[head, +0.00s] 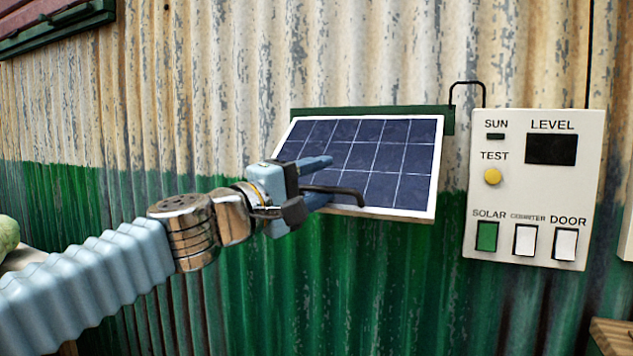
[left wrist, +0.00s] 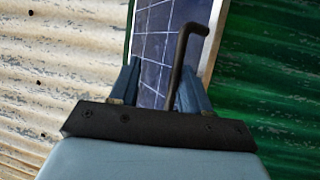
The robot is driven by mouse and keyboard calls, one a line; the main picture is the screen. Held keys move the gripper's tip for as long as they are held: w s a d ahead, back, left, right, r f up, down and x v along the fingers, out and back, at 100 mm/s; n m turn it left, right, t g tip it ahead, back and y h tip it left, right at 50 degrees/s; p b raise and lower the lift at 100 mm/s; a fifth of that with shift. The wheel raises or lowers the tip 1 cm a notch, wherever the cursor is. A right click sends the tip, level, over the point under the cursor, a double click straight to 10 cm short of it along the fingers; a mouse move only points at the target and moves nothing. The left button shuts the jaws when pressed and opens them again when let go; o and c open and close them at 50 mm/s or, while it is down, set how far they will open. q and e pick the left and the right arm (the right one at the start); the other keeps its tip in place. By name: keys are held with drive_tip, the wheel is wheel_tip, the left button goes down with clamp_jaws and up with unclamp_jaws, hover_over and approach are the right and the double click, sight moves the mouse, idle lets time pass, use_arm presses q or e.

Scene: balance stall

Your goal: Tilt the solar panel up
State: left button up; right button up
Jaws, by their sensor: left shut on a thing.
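The solar panel (head: 395,165), dark blue cells in a white frame, hangs on the corrugated wall from a green bar (head: 375,113) along its top edge. Its face leans out from the wall. A dark bent handle (head: 352,192) is at its lower edge. My left gripper (head: 325,180) is at the panel's lower left, its fingers shut on the handle. The left wrist view shows the handle (left wrist: 180,60) rising from between the blue fingers, with the panel (left wrist: 157,45) behind. The handle's gripped part is partly hidden. My right gripper is in neither view.
A white control box (head: 535,185) with a dark level display, a yellow test button and several switches is on the wall right of the panel. A black cable (head: 468,84) runs at its top left. Wooden slats (head: 612,335) show at lower right.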

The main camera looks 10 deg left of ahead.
use_arm(q)
drive_tip(key=shift+s+r, duration=0.1)
drive_tip(key=b+v, duration=0.3)
drive_tip(key=v, duration=1)
drive_tip(key=shift+s+a, duration=0.2)
drive_tip(key=shift+s, duration=0.05)
drive_tip(key=shift+f, duration=0.25)
